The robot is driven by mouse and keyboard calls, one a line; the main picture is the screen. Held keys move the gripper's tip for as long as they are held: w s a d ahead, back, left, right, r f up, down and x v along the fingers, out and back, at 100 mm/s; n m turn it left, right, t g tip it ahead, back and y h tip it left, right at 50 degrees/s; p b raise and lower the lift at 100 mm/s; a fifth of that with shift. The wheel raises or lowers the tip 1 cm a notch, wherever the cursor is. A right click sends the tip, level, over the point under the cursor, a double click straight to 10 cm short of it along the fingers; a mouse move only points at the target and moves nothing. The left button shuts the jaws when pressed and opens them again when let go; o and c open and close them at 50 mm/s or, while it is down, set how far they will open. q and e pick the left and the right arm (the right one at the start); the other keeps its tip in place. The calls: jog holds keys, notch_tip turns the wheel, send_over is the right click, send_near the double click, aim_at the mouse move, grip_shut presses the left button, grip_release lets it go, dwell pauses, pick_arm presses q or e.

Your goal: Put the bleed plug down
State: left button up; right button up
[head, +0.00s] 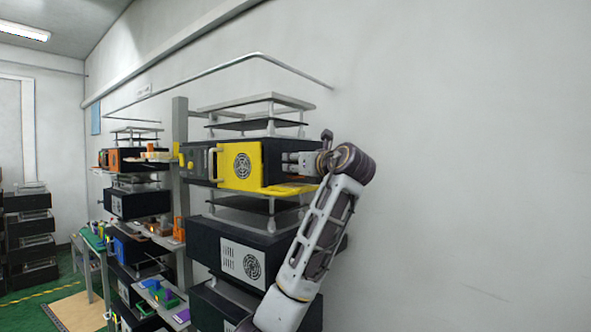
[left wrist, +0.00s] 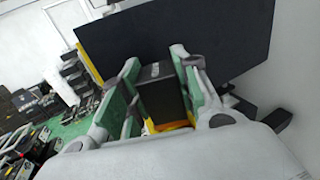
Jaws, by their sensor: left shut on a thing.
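My left gripper (head: 287,162) is at the right side of a black unit with a yellow fan panel (head: 240,165), its fingers pointing left. In the left wrist view the green-padded fingers (left wrist: 156,80) are shut on a dark block (left wrist: 160,98) with a yellow-orange part below it. This block appears to be the bleed plug, but no label is readable. In the head view the held thing is too small and hidden to make out. I cannot tell whether it touches the unit or the yellow ledge (head: 285,188). My right gripper is out of view.
A black unit with a white fan panel (head: 243,260) stands below. A grey post (head: 181,200) and shelves with small coloured parts (head: 160,293) are to the left. A large dark panel (left wrist: 190,40) fills the space beyond the fingers. The wall at right is bare.

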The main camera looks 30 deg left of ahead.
pick_arm(q)
jog(key=shift+f, duration=0.85)
jog(key=shift+f, duration=0.2)
jog(key=o, duration=1)
jog(key=shift+r, duration=0.15)
jog(key=b+v, duration=0.3)
jog(key=v, duration=0.9)
jog(key=shift+b, duration=0.3)
